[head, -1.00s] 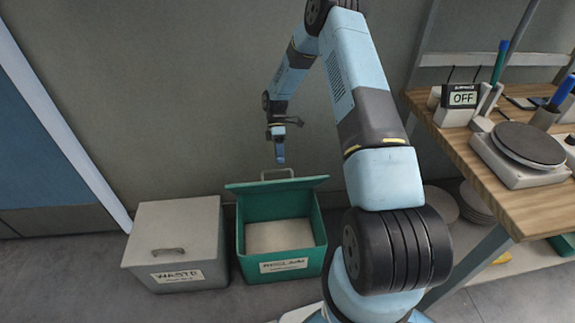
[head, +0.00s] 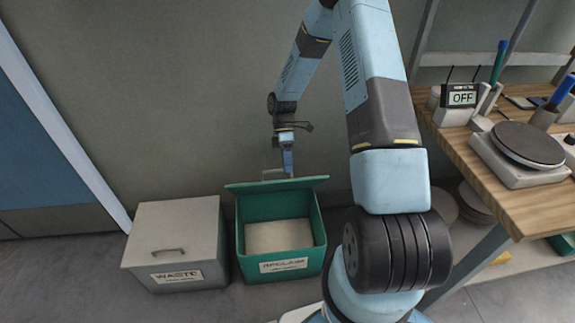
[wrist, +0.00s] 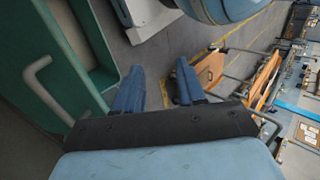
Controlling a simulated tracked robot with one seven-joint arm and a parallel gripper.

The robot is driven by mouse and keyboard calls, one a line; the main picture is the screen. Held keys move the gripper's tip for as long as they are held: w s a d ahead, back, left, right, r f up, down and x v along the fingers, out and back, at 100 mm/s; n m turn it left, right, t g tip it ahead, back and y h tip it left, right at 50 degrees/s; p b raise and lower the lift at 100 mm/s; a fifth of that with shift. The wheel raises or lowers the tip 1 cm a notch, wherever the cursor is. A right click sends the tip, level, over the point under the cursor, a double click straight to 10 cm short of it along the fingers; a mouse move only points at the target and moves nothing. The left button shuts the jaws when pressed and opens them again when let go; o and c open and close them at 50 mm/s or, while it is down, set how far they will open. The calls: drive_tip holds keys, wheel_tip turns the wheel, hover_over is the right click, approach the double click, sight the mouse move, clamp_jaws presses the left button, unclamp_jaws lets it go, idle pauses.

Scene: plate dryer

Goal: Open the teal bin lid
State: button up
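The teal bin (head: 234,245), labelled RECLAIM, stands on the floor with its lid (head: 245,187) raised at the back. The bin's inside shows from above, with a pale bottom. A light handle (head: 270,172) shows just behind the lid's top edge, partly hidden by my gripper. In the wrist view, the handle (wrist: 38,85) is at the left, beside the green lid. My gripper (head: 287,160) points down at the lid's upper edge. In the wrist view, my gripper's (wrist: 158,82) two blue fingers are apart with nothing between them, and the handle lies outside them.
A grey WASTE bin (head: 172,225) with a closed lid stands close on the left. A wooden workbench (head: 485,165) with a scale (head: 525,150) and an OFF display (head: 461,98) is at the right. A wall is close behind the bins. Stacked plates (head: 474,203) sit below the bench.

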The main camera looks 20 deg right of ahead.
sight(276, 181)
drive_tip(key=shift+d+f, duration=0.25)
drive_tip(key=shift+f, duration=0.15)
drive_tip(key=shift+c, duration=1.4)
drive_tip(key=d+f+t, duration=0.1)
drive_tip(key=f+t, duration=0.1)
drive_tip(key=d+f+t, duration=0.1)
drive_tip(key=f, duration=0.1)
drive_tip(key=w+d+f+t, duration=0.1)
drive_tip(key=f+t, duration=0.1)
drive_tip(key=shift+d+m+t, duration=0.1)
drive_tip(key=shift+m+t, duration=0.2)
clamp_jaws()
drive_tip(key=shift+w+a+f+m+t+y, duration=0.1)
drive_tip(key=shift+w+a+f+t+y, duration=0.35)
drive_tip(key=shift+w+f+t, duration=0.85)
drive_tip(key=shift+w+a+f+m+t+y, duration=0.1)
drive_tip(key=shift+w+a+f+t+y, duration=0.35)
drive_tip(key=shift+w+t, duration=0.9)
drive_tip(key=shift+w+a+f+m+t+y, duration=0.15)
drive_tip(key=shift+w+a+f+t, duration=0.55)
drive_tip(key=shift+t, duration=1.25)
